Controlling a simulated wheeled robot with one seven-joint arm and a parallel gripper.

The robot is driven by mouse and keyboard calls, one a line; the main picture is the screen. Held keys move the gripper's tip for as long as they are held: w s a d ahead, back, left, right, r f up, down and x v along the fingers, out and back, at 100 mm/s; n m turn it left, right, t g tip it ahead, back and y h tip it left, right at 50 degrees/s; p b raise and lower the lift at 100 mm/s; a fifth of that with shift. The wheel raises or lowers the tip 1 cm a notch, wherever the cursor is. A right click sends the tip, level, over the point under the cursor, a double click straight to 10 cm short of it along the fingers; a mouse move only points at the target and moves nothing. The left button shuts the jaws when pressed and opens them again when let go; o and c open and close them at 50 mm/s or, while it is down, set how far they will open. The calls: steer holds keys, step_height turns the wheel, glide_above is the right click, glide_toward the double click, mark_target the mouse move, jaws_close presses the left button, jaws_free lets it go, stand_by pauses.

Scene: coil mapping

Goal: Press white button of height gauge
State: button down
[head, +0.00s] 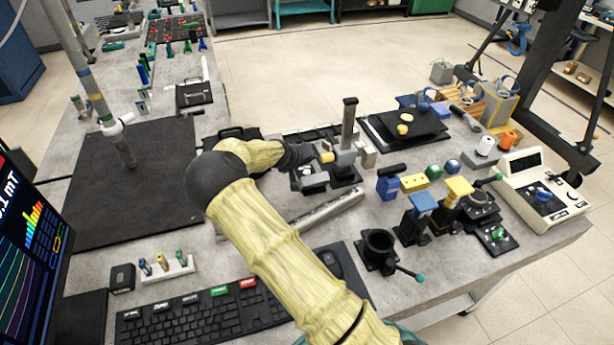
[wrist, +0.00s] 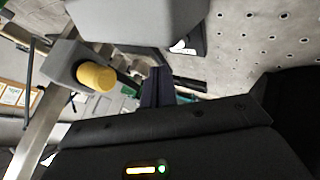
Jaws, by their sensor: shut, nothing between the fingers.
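The height gauge (head: 345,160) stands near the middle of the bench in the head view, with a dark upright post, grey blocks and a yellow knob. In the wrist view its grey block (wrist: 135,20) fills the top, and the yellow knob (wrist: 96,77) sticks out at left. A small white shape (wrist: 183,46) shows at the block's lower right edge; I cannot tell if it is the white button. My gripper (head: 305,155) is at the gauge's left side. Its dark fingers (wrist: 157,85) are shut and empty, just below the block. I cannot tell if they touch it.
A long metal bar (head: 325,207) lies in front of the gauge. A black flat plate (head: 405,128) is behind to the right, and blue and yellow topped stands (head: 418,215) are at right. A keyboard (head: 200,318) lies in front. The dark mat (head: 110,190) at left is largely clear.

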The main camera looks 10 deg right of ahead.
mark_target(305, 174)
steer(key=shift+f+b, duration=0.3)
steer(key=shift+f, duration=0.6)
steer(key=shift+f, duration=0.1)
stand_by(1.2)
steer(key=shift+f+b, duration=0.3)
steer(key=shift+f, duration=0.05)
steer(key=shift+f, duration=0.4)
stand_by(0.7)
steer(key=shift+r, duration=0.9)
steer(key=shift+r+p, duration=1.65)
steer(key=shift+r, duration=0.85)
